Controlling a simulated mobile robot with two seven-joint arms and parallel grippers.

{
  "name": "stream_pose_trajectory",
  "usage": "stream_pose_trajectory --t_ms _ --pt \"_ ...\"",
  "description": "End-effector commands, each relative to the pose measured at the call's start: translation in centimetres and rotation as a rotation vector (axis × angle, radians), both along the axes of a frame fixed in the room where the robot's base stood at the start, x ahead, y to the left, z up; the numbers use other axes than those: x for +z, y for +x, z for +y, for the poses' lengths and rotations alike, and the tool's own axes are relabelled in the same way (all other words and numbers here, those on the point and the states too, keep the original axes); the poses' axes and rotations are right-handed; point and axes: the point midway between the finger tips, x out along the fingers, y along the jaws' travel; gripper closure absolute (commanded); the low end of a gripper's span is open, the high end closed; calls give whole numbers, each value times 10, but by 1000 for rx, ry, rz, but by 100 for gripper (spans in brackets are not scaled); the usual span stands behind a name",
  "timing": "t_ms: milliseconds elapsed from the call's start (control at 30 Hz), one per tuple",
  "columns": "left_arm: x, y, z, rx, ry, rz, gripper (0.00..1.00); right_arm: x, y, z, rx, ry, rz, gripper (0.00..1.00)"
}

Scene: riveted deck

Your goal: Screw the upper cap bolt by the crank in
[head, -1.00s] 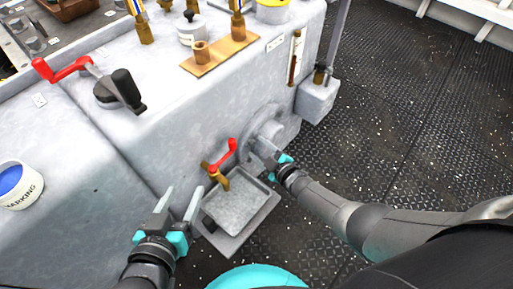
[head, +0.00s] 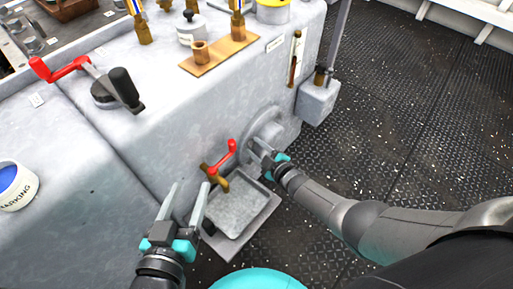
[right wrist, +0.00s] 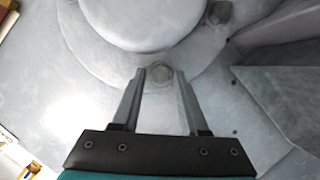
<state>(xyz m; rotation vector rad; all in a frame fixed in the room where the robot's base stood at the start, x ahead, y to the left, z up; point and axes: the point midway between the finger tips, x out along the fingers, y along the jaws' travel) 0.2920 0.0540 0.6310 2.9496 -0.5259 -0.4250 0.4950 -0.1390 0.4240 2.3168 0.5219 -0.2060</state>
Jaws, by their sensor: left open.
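The round cap (head: 266,127) sits low on the right end of the grey housing. My right gripper (head: 256,152) is up against it in the head view. In the right wrist view a small bolt (right wrist: 163,73) lies between the tips of my right gripper (right wrist: 159,76); the fingers stand apart, and whether they touch it cannot be told. A second bolt (right wrist: 219,12) shows at the upper right. My left gripper (head: 190,192) is open and empty, left of the drip tray. A red crank with a black grip (head: 88,78) sits on the housing top.
A red-handled brass cock (head: 222,160) stands above the grey drip tray (head: 247,228), between my grippers. A white cup with blue inside (head: 20,190) is at the left. A post on a grey block (head: 317,102) stands at the right. Dark deck (head: 410,120) is open beyond.

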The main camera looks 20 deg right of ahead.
Motion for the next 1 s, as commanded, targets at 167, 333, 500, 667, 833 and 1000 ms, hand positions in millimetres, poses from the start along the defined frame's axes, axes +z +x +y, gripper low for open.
stream_pose_trajectory --t_ms 167,333,500,667,833,1000 --pt "0 0 0 0 0 0 39 0 0 0 0 0 0 78" --pt "0 0 0 0 0 0 39 0 0 0 0 0 0 97" --pt "0 0 0 0 0 0 39 0 0 0 0 0 0 100" --pt "0 0 0 0 0 0 39 0 0 0 0 1 0 100" --pt "0 0 0 -1 2 3 39 1 0 -1 0 23 15 100" --pt "-2 -1 0 -2 9 17 39 1 0 -2 1 86 60 100"
